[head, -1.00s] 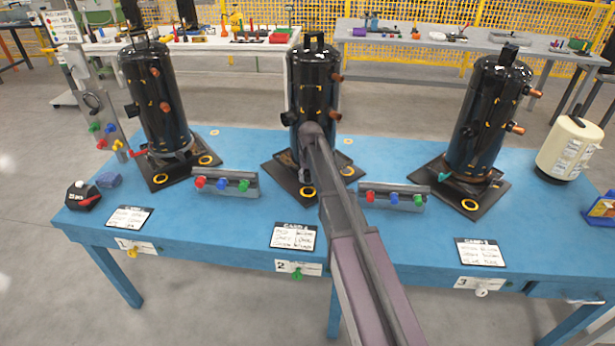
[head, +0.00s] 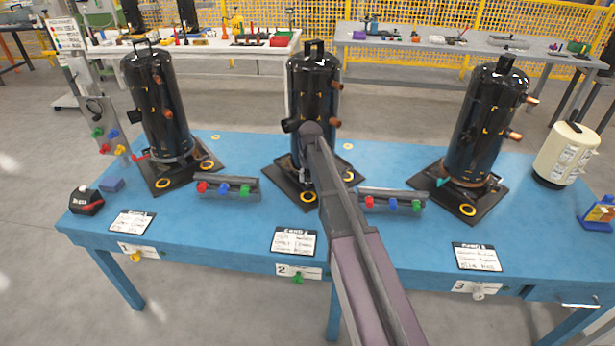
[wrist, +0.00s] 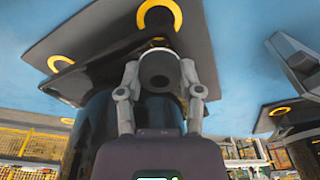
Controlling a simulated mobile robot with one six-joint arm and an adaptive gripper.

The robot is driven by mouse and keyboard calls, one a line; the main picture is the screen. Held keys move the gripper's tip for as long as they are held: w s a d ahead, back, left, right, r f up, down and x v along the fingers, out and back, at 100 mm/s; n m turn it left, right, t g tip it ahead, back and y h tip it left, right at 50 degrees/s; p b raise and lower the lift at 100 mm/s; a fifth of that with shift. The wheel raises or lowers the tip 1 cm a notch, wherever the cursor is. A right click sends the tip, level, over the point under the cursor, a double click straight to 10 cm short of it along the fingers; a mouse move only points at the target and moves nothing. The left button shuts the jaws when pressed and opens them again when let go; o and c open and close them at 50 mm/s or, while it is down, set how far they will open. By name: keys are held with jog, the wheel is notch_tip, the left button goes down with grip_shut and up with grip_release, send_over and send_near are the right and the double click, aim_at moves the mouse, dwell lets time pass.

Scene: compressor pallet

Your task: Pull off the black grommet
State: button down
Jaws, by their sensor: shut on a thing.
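In the wrist view my gripper (wrist: 160,66) has its two grey fingers closed on either side of a dark round piece with a darker round centre, which I take to be the black grommet (wrist: 158,80). The black middle compressor (head: 318,85) stands upright on its dark base plate (head: 284,188); its body also shows behind the fingers in the wrist view (wrist: 92,125). In the head view my arm covers the front of this compressor, and the grommet is hidden. I cannot tell whether the grommet is still seated or free.
Similar compressors stand left (head: 158,100) and right (head: 487,115) on the blue table (head: 225,265). Racks with coloured knobs (head: 226,188) lie between the plates. A cream cylinder (head: 566,150) stands far right. Open blue surface lies around the front labels.

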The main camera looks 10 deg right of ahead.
jog(key=shift+r+p, duration=1.65)
jog(key=shift+r, duration=0.15)
